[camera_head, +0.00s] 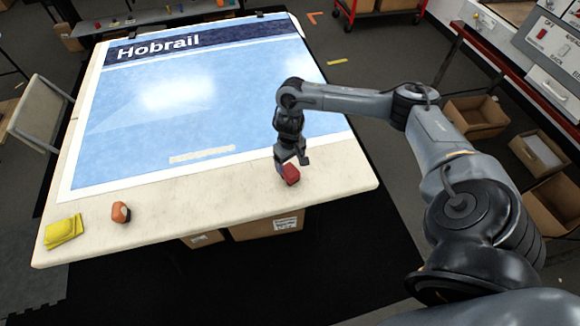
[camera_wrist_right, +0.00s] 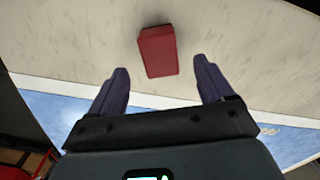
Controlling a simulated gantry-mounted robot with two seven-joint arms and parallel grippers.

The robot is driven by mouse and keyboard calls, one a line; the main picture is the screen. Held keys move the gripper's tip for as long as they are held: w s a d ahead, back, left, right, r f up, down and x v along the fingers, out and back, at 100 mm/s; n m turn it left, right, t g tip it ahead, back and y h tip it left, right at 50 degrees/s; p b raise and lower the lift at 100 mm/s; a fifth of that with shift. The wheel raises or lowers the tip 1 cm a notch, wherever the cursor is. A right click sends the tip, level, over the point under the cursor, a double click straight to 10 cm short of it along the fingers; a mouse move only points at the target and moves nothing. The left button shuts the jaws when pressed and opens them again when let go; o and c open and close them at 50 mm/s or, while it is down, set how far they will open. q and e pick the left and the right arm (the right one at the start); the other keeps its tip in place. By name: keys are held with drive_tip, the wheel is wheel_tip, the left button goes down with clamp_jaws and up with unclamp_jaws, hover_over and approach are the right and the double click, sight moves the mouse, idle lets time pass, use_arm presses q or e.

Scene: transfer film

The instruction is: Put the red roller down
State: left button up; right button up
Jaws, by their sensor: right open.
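The red roller (camera_head: 290,175) shows as a small red block on the bare front strip of the table (camera_head: 200,190). In the right wrist view the red roller (camera_wrist_right: 158,51) lies on the pale tabletop, just beyond and between the fingertips. My right gripper (camera_head: 292,160) is open right at the red roller; its two dark fingers (camera_wrist_right: 160,78) stand apart with a clear gap on each side of the block. The frames do not show any finger touching it. My left gripper is not in view.
A blue and white "Hobrail" film (camera_head: 200,100) covers most of the table. A yellow cloth-like item (camera_head: 64,231) and an orange and black object (camera_head: 121,212) sit at the front left. A pale strip (camera_head: 202,155) lies on the film. Cardboard boxes (camera_head: 475,117) stand at right.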

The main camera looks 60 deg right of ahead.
sight(289, 171)
wheel_tip(289, 171, up, 4)
drive_tip(key=shift+p, duration=0.8)
drive_tip(key=shift+a+r, duration=0.1)
drive_tip(key=shift+a, duration=0.1)
drive_tip(key=w+a+f+n+t+y, duration=0.1)
drive_tip(key=w+a+f+n, duration=0.15)
drive_tip(key=a, duration=0.55)
drive_tip(key=w+a+f+n+t+y, duration=0.1)
drive_tip(key=a+f+n+t, duration=0.2)
drive_tip(key=a, duration=0.5)
drive_tip(key=s+a+r+n+t+y, duration=0.1)
drive_tip(key=a+n, duration=0.1)
drive_tip(key=a, duration=0.6)
drive_tip(key=s+a+r+n+t, duration=0.1)
drive_tip(key=a+r+n+t, duration=0.1)
drive_tip(key=a, duration=0.7)
drive_tip(key=s+d+r+m+g+h, duration=0.1)
drive_tip(key=s+d, duration=0.2)
drive_tip(key=s, duration=0.4)
drive_tip(key=s+d+r+m+g+h, duration=0.1)
drive_tip(key=s+d, duration=0.3)
drive_tip(key=s, duration=0.4)
drive_tip(key=shift+d+r+m+g+h, duration=0.2)
drive_tip(key=shift+r+m+g+h, duration=0.2)
drive_tip(key=shift+r+g, duration=0.3)
